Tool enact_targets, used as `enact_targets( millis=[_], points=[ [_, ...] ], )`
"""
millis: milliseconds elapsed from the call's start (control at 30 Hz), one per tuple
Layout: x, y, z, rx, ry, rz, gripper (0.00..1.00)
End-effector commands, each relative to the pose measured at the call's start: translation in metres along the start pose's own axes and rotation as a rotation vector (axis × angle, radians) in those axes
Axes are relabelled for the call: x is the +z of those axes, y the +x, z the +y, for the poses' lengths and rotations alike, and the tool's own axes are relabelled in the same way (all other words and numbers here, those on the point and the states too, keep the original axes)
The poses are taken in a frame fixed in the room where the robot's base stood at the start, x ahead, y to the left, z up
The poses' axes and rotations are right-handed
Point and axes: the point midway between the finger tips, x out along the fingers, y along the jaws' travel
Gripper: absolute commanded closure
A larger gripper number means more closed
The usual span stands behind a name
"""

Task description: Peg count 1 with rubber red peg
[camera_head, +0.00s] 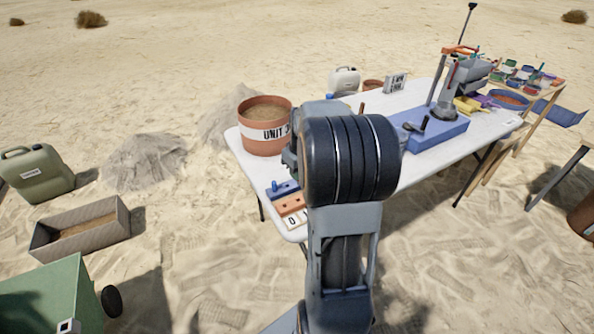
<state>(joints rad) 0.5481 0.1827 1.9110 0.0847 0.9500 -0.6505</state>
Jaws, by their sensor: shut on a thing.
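Near the left end of the white table (315,118), a blue block (284,190) carries a small upright blue peg. In front of it lies an orange block (290,205) with dark spots that look like holes. A white card with black digits, 0 and perhaps 1 (297,221), lies at the near edge. A thin brownish upright piece (361,108) shows just behind my arm; I cannot tell what it is. No red peg can be made out. My arm's dark joint covers the middle of the table, and my gripper is hidden behind it.
A terracotta bucket marked UNIT (266,128) holds sand at the table's left end. A blue tray (433,132) with a dark tool and a grey machine (462,82) stand to the right. A jerrycan (344,81) stands behind. Colored bins (520,72) are at far right.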

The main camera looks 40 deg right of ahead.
Motion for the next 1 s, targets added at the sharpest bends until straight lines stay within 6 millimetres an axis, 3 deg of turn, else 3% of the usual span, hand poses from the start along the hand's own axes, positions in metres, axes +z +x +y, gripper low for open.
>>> enact_targets(
  millis=[367, 1000],
  points=[
    [0.002, 0.010, -0.001, -0.002, -0.015, 0.001, 1.00],
    [0.007, 0.057, -0.002, -0.002, -0.016, 0.001, 1.00]
  ],
)
